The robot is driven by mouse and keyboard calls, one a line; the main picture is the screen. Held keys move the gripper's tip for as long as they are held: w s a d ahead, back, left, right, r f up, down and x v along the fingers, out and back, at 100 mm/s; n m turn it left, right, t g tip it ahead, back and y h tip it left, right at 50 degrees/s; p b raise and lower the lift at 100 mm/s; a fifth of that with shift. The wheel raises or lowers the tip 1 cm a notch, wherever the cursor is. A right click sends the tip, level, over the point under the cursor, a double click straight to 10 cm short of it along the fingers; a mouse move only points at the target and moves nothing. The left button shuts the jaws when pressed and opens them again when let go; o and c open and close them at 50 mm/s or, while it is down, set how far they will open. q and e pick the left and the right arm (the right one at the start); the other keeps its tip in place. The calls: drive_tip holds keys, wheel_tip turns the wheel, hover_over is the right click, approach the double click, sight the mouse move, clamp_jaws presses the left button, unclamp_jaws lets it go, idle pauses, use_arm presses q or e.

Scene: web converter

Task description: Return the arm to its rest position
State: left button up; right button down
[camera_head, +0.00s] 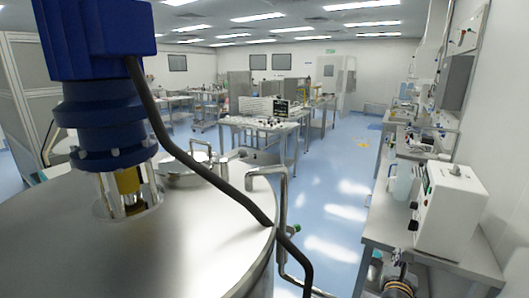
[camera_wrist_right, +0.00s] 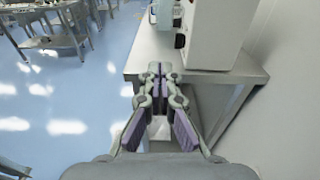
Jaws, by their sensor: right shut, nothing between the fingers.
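My right gripper (camera_wrist_right: 157,72) shows in the right wrist view, with its fingers together and nothing between them. Its tips appear in front of the near edge of a steel bench (camera_wrist_right: 195,68). I cannot tell from this view how far apart they are. In the head view, part of my right arm shows at the bottom right, beside the same bench (camera_head: 376,222). My left gripper is in neither view.
A large steel tank (camera_head: 200,240) with a blue motor (camera_head: 105,120) and a dark cable fills the left foreground. A pipe stands at its right edge. A white instrument (camera_head: 450,215) sits on the right bench. Blue floor (camera_head: 335,205) is open between tank and bench.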

drive_tip(key=s+a+f+m+g+y, duration=0.3)
drive_tip(key=s+a+f+m+g, duration=0.15)
drive_tip(key=s+m, duration=0.55)
drive_tip(key=s+a+f+m+g+y, duration=0.25)
drive_tip(key=s+a+f+m, duration=0.3)
drive_tip(key=s+m, duration=0.35)
drive_tip(key=s+a+f+m+g+y, duration=0.35)
drive_tip(key=s+a+f+m, duration=0.2)
drive_tip(key=s+m, duration=0.45)
wheel_tip(320, 180, down, 29)
drive_tip(key=d+g+h+b, duration=0.1)
drive_tip(key=d+g+b, duration=0.15)
drive_tip(key=b, duration=0.25)
use_arm(q)
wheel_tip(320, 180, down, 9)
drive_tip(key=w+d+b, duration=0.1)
drive_tip(key=b, duration=0.3)
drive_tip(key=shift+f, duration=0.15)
use_arm(e)
drive_tip(key=s+d+f, duration=0.1)
drive_tip(key=s+f, duration=1.9)
drive_tip(key=f, duration=0.2)
drive_tip(key=shift+d+f, duration=0.15)
drive_tip(key=shift+d, duration=0.15)
